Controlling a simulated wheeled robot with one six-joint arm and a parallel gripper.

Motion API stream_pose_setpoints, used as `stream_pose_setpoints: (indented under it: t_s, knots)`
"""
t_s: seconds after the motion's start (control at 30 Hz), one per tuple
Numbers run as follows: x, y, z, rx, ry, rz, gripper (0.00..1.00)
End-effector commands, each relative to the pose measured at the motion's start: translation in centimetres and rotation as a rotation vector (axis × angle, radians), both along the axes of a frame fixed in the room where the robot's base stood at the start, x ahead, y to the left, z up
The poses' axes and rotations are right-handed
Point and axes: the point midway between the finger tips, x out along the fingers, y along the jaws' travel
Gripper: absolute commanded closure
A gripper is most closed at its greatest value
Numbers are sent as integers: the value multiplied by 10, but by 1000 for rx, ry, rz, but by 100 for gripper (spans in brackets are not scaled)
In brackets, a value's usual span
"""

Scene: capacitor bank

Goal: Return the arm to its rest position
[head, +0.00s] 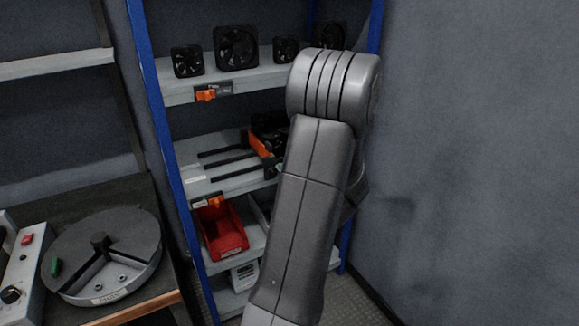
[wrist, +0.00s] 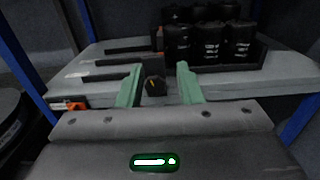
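My arm rises through the middle of the head view and bends at a large grey joint in front of the blue-framed shelf rack (head: 155,110). Most of my gripper is hidden behind the arm there. In the wrist view my gripper (wrist: 160,84) shows two green fingers standing apart. A small dark object with an orange mark (wrist: 154,86) appears between them, with gaps on both sides; I cannot tell its distance. Beyond the fingers is the grey middle shelf (wrist: 95,82), with several black capacitors (wrist: 209,42) in a dark tray at the back right.
Several black fans (head: 236,47) stand on the top shelf. A red bin (head: 222,230) and a grey meter (head: 244,276) sit lower. A bench at left carries a round turntable (head: 103,252) and a control box (head: 22,262). A bare wall (head: 480,130) fills the right.

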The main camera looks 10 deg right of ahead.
Motion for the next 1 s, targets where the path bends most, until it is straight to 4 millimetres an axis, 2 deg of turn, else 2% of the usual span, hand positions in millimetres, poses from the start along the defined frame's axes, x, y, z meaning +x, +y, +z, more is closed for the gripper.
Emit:
stream_pose_setpoints:
  t_s: [0.13, 0.27, 0.8, 0.93, 1.0]
  knots:
    - [5, 2, 0, 0, 0, 0, 67]
    - [20, 7, 0, 0, 0, 3, 67]
    - [117, 39, 1, -1, 0, 3, 67]
    - [132, 44, 0, 0, 0, 2, 67]
    - [131, 49, 0, 2, 2, 1, 67]
